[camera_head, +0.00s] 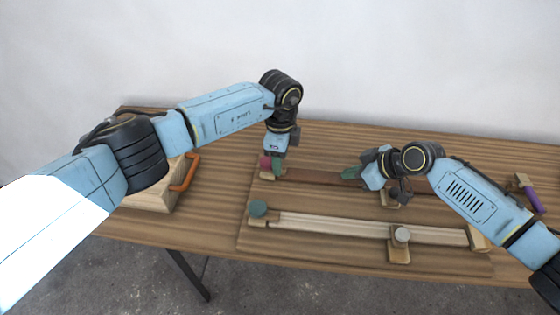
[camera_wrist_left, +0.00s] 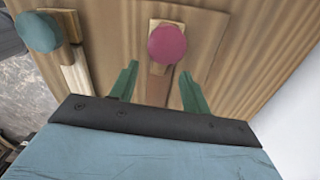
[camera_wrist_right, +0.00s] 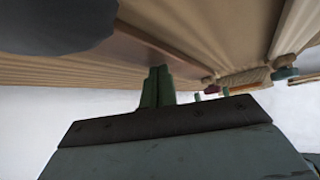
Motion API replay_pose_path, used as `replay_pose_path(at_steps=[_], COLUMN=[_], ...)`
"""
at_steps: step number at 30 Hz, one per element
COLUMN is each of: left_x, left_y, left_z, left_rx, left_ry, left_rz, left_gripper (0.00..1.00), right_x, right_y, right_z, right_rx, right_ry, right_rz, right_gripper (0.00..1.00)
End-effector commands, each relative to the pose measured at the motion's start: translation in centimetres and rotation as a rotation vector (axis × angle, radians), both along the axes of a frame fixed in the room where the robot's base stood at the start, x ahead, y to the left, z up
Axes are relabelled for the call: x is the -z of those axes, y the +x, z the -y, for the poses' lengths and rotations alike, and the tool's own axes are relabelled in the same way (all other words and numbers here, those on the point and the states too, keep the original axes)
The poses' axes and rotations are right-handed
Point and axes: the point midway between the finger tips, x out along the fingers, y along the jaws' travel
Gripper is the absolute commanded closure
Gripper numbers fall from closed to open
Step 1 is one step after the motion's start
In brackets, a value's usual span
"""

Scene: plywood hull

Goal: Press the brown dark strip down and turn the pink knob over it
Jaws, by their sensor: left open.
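The brown dark strip (camera_head: 325,177) lies lengthwise on the board, and its end by the pink knob shows in the left wrist view (camera_wrist_left: 158,90). The pink knob (camera_head: 265,161) is at the strip's left end and shows as a round pink top in the left wrist view (camera_wrist_left: 167,43). My left gripper (camera_head: 277,172) points down beside the knob. Its green fingers (camera_wrist_left: 160,70) are apart, one on each side of the strip, with nothing between them. My right gripper (camera_head: 349,173) has its fingers together, low at the strip; the right wrist view does not settle whether the tips (camera_wrist_right: 158,72) touch it.
A wooden block with an orange handle (camera_head: 187,172) stands left. A purple handle (camera_head: 535,200) is at the far right. A wall rises behind the table.

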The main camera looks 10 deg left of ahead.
Motion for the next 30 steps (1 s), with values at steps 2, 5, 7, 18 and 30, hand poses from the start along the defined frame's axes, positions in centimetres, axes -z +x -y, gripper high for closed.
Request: replay_pose_path(at_steps=[2, 5, 7, 18, 30], left_x=[-0.7, -1.5, -2.1, -4.5, -4.6], left_y=[0.0, 0.1, 0.1, 0.0, 0.0], left_z=[0.0, 0.0, 0.0, 0.0, 0.0], left_rx=[0.000, -0.001, -0.001, -0.001, -0.001], left_ry=[0.000, -0.001, -0.001, 0.000, 0.000], left_rz=[0.001, 0.001, 0.001, 0.000, -0.001], left_gripper=[0.53, 0.53, 0.53, 0.53, 0.53], right_x=[0.3, 0.3, 0.3, 0.3, 0.2], right_y=[-0.1, -0.2, -0.2, -0.2, -0.2], right_z=[0.1, 0.1, 0.1, 0.0, 0.0], right_rx=[-0.001, -0.001, -0.001, -0.001, -0.001], right_ry=[-0.004, -0.004, -0.004, -0.004, -0.004], right_rz=[-0.005, -0.005, -0.005, -0.005, -0.005], right_gripper=[1.00, 1.00, 1.00, 1.00, 1.00])
